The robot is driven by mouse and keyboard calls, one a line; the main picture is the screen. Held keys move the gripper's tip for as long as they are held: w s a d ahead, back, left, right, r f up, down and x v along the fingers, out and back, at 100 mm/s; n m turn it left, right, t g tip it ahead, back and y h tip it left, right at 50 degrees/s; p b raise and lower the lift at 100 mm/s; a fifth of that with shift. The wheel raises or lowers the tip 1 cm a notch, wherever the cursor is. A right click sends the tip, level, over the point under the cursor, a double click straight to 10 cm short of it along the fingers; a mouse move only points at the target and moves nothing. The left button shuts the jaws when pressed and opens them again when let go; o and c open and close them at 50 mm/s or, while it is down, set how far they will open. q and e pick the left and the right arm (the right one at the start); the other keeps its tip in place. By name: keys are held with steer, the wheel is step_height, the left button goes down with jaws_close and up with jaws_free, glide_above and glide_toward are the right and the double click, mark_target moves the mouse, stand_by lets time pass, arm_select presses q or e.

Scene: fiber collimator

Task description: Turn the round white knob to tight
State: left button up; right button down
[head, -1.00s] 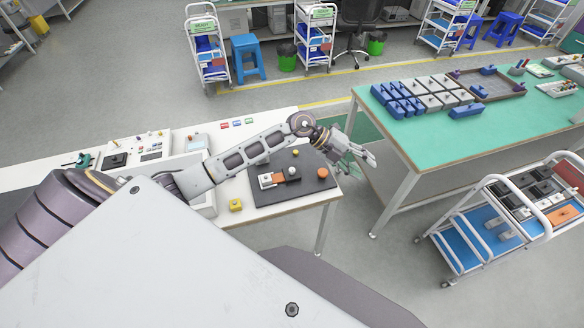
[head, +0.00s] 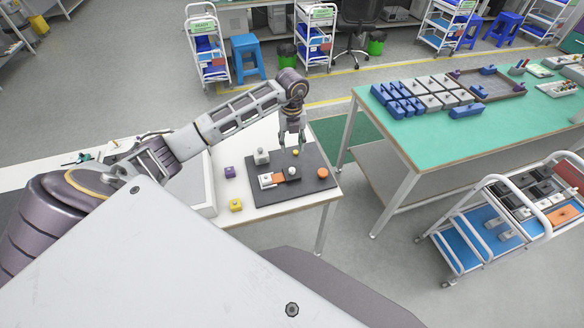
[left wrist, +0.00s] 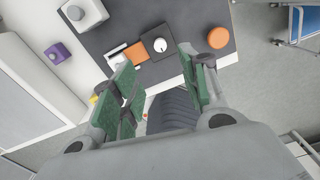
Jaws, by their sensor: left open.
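The round white knob (left wrist: 160,45) with a dark mark sits on a black block (left wrist: 153,57), joined in a row with an orange piece (left wrist: 136,51) and a white piece (left wrist: 115,58). In the head view this black block (head: 290,174) lies on the dark mat (head: 262,199); the knob is too small to make out there. My left gripper (head: 291,144) points down above the mat's far part, open and empty. In the left wrist view its green-padded fingers (left wrist: 158,60) are apart, with the knob showing beyond and between their tips. My right gripper is not in view.
A green-topped table (head: 430,135) stands to the right.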

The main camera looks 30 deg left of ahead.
mark_target(292, 169)
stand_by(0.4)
arm_select(q)
step_height(292, 169, down, 14)
steer(key=shift+r+p, duration=0.1)
steer(key=shift+p, duration=0.8)
jaws_close()
